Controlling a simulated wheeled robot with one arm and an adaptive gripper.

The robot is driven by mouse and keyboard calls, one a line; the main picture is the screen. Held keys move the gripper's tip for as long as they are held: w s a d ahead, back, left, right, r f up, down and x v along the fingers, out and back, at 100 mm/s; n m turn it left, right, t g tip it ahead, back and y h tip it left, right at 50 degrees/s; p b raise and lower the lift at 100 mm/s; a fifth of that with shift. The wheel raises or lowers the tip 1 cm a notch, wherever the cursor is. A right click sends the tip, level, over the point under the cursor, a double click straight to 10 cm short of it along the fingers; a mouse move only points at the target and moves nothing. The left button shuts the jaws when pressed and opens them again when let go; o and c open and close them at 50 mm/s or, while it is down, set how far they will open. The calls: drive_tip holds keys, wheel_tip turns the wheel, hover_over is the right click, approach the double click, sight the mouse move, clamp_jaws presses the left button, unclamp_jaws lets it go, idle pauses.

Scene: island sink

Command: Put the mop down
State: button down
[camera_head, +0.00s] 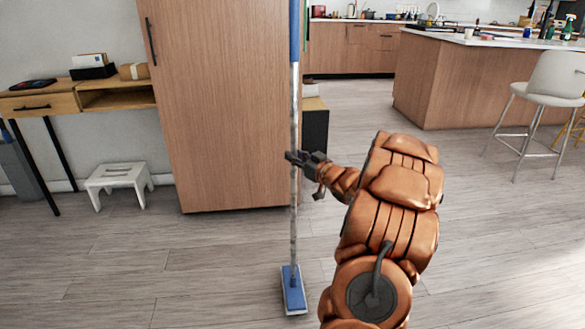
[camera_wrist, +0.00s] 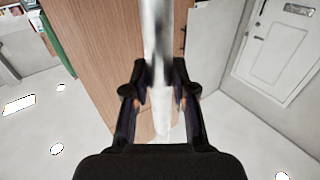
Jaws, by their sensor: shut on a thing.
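The mop (camera_head: 293,205) stands upright in the head view, with a blue upper handle, a grey metal shaft and a blue flat head low at the floor. My gripper (camera_head: 294,158) is shut around the middle of the shaft. In the wrist view the shaft (camera_wrist: 157,45) passes between the two fingers of my gripper (camera_wrist: 160,95). The mop head is not visible in the wrist view. The top of the handle runs out of the head view.
A tall wooden cabinet (camera_head: 215,110) stands right behind the mop. A white step stool (camera_head: 120,180) and a desk (camera_head: 45,104) are at the left. A kitchen island (camera_head: 455,85) and a white stool (camera_head: 548,85) stand at the right. The floor between is clear.

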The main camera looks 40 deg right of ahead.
sight(294, 165)
drive_tip(key=f+b, duration=0.1)
drive_tip(key=w+f+b, duration=0.1)
drive_tip(key=f, duration=0.1)
drive_tip(key=shift+a+f, duration=0.1)
drive_tip(key=shift+f, duration=0.2)
drive_tip(key=shift+r, duration=0.1)
drive_tip(key=c, duration=0.9)
unclamp_jaws()
drive_tip(key=shift+f, duration=0.2)
drive_tip(key=shift+c, duration=0.2)
drive_tip(key=shift+r, duration=0.15)
drive_tip(key=shift+s, duration=0.35)
drive_tip(key=s+p, duration=0.3)
drive_tip(key=s, duration=0.8)
drive_tip(key=shift+s+a, duration=0.2)
drive_tip(key=shift+a, duration=0.2)
